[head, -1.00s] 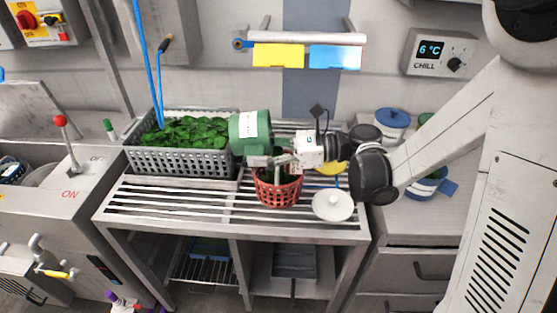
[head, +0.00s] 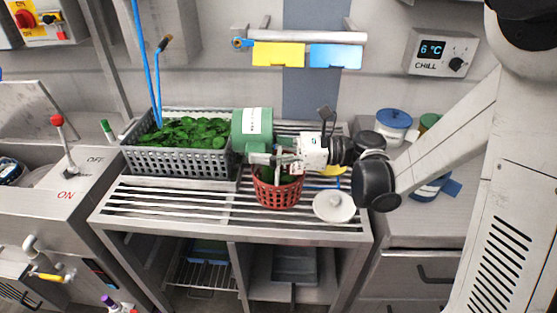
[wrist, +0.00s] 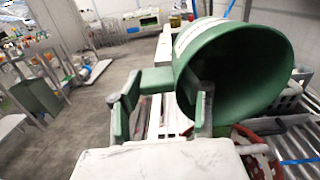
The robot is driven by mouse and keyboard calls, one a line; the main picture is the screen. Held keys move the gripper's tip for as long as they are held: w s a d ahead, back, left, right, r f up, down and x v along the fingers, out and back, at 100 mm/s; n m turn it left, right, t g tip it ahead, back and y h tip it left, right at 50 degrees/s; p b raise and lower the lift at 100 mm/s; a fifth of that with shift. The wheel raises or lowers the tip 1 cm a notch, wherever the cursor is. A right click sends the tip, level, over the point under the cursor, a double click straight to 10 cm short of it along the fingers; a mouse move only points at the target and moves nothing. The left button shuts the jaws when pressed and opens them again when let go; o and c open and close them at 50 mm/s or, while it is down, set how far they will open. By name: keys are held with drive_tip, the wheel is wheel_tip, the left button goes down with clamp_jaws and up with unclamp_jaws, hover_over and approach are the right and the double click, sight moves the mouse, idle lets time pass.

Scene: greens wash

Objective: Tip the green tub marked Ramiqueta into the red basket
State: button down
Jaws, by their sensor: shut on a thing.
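The green tub (head: 251,130) with a white label is in my gripper (head: 264,156), above and left of the red basket (head: 278,192). The label writing is too small to read. The tub lies about on its side, its mouth toward the arm. In the wrist view the tub (wrist: 235,70) shows its open mouth, and the visible dark green inside looks empty. My gripper (wrist: 163,105) is shut on the tub by its wall or rim; the exact contact is partly hidden. The basket stands on the slatted rack and has some dark green leaves in it, partly covered by my gripper.
A grey crate (head: 178,163) full of green leaves stands left of the basket. A round white lid (head: 334,206) lies to the right on the slatted rack (head: 190,206). A blue hose (head: 150,60) hangs over the crate.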

drive_tip(key=shift+d+r+y+b, duration=0.1)
drive_tip(key=shift+d+y+b, duration=0.55)
drive_tip(key=shift+b, duration=0.85)
drive_tip(key=shift+d+r+y+b, duration=0.1)
drive_tip(key=shift+d+y+b, duration=0.1)
drive_tip(key=shift+y+b, duration=1)
drive_tip(key=h+p, duration=0.1)
drive_tip(key=p, duration=0.1)
drive_tip(key=a+h+p, duration=0.1)
drive_tip(key=h+p, duration=0.1)
drive_tip(key=p, duration=0.1)
drive_tip(key=shift+a+r, duration=0.2)
drive_tip(key=shift+r, duration=0.15)
drive_tip(key=shift+a+f+h+p, duration=0.2)
drive_tip(key=shift+h+p, duration=0.25)
drive_tip(key=shift+p, duration=0.4)
drive_tip(key=shift+f, duration=0.4)
drive_tip(key=shift+a+h, duration=0.1)
drive_tip(key=shift+h, duration=0.2)
drive_tip(key=shift+a+p, duration=0.1)
drive_tip(key=shift+p, duration=0.35)
